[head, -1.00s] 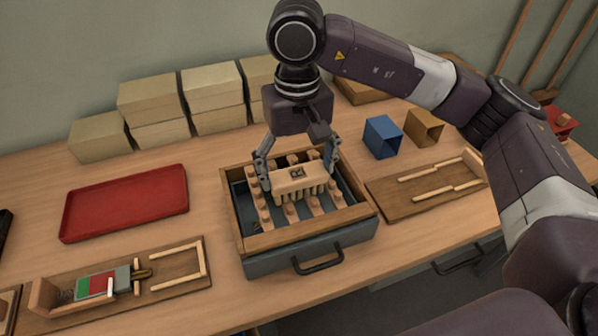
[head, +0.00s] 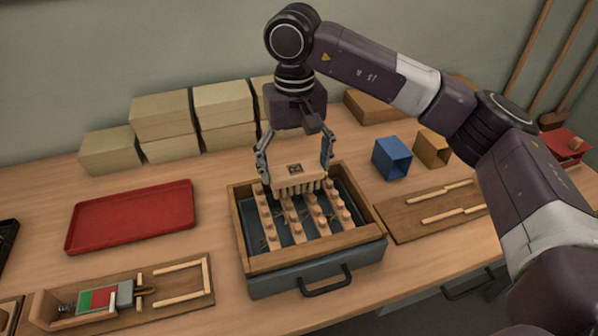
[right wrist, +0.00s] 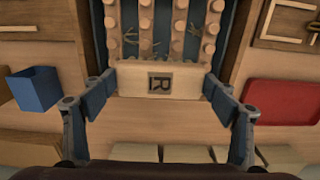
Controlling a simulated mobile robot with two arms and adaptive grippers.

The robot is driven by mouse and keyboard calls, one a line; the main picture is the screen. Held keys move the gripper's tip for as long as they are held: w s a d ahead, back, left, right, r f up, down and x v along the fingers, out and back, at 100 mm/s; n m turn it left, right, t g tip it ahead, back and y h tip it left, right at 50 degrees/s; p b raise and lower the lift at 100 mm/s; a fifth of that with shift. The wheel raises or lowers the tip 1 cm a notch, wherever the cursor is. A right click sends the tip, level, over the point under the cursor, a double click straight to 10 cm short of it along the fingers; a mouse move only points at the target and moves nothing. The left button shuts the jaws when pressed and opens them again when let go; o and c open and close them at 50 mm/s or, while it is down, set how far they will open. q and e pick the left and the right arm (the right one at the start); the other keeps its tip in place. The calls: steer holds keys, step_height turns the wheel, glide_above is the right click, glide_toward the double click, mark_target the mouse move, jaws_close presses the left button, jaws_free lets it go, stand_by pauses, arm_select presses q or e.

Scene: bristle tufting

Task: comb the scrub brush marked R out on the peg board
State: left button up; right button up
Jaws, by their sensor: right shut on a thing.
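The scrub brush marked R (head: 297,177) is a pale wooden block with bristle tufts hanging below it. My right gripper (head: 296,170) is shut on its two ends and holds it level, bristles down, at the far end of the peg board (head: 286,224). The peg board has rows of wooden pegs and sits in a wood-rimmed tray (head: 241,238). Loose bristle bits lie between the pegs. In the right wrist view the R faces up on the brush (right wrist: 160,82) between the fingers. Whether the bristles touch the pegs is hidden. My left gripper is out of view.
A red tray (head: 130,217) lies left. A wooden fixture with a red-green block (head: 105,298) is front left. Pale boxes (head: 165,115) stand behind. A blue box (head: 391,158), a tan box (head: 431,149) and a wooden board with sticks (head: 410,224) are right.

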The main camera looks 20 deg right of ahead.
steer(key=shift+w, duration=0.3)
steer(key=shift+r+p, duration=1.15)
steer(key=shift+r, duration=0.6)
steer(key=shift+r+p, duration=0.8)
steer(key=shift+r, duration=0.45)
